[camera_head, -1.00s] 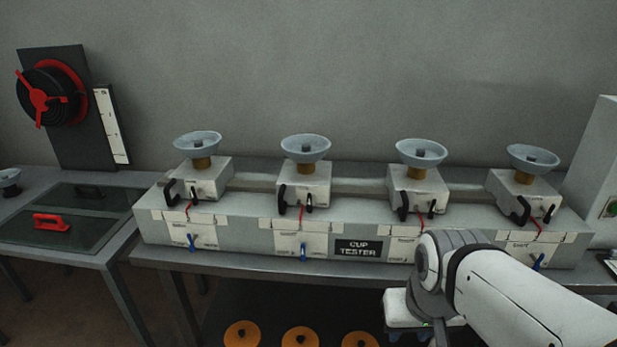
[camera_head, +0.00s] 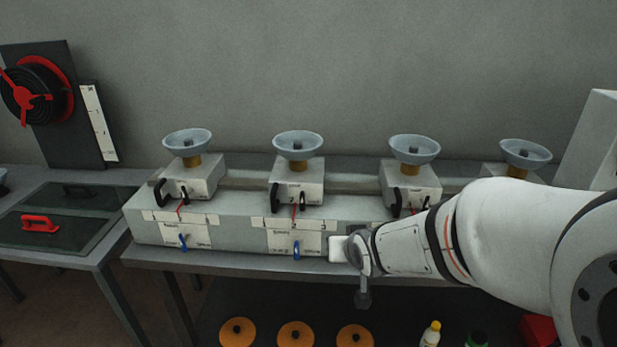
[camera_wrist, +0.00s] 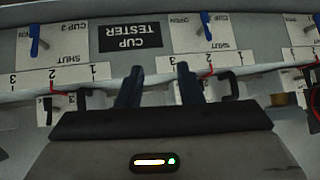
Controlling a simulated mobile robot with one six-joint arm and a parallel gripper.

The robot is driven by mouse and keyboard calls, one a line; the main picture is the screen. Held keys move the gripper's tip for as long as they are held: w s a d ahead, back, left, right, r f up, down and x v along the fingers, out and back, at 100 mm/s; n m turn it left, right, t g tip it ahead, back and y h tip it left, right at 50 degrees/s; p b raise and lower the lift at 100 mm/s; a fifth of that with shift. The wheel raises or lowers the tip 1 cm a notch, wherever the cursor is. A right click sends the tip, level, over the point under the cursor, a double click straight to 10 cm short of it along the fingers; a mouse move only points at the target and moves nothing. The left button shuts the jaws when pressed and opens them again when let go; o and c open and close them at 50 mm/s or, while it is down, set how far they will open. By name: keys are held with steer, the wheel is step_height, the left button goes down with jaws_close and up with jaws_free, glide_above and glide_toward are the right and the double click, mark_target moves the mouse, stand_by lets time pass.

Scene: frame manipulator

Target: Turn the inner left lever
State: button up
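The cup tester (camera_head: 230,237) is a long grey bench unit with a row of cup stations. The inner left station, second from the left, has a blue lever (camera_head: 296,249) hanging about straight down on its white panel. In the wrist view, which is upside down, this blue lever (camera_wrist: 206,25) is right of the "CUP TESTER" sign (camera_wrist: 130,37). My gripper (camera_wrist: 160,70) has its two blue-black fingers apart with nothing seen between them. In the head view its white end is just right of the lever; the fingers are hidden there.
The inner left station also has a black handle (camera_head: 275,198) and red pointer (camera_head: 295,213). Another blue lever (camera_head: 183,242) is on the outer left panel. My arm covers the right stations' panels. Orange discs (camera_head: 296,334) lie on the lower shelf. A side table (camera_head: 90,256) stands at left.

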mark_target(303, 204)
steer(key=w+a+t+p, duration=0.1)
steer(key=w+a+t, duration=0.2)
steer(key=w, duration=0.2)
steer(key=w+a+t+p, duration=0.1)
steer(key=w+a+t, duration=0.1)
steer(key=w+a, duration=0.2)
steer(key=w+a+t+p, duration=0.1)
steer(key=w+a+t, duration=0.2)
steer(key=w, duration=0.4)
steer(key=shift+w+a+f+n+t+y+p, duration=0.1)
steer(key=shift+w+a+n+t+y+p, duration=0.1)
steer(key=shift+w+n+t+y+p, duration=0.15)
jaws_close()
steer(key=shift+d, duration=0.1)
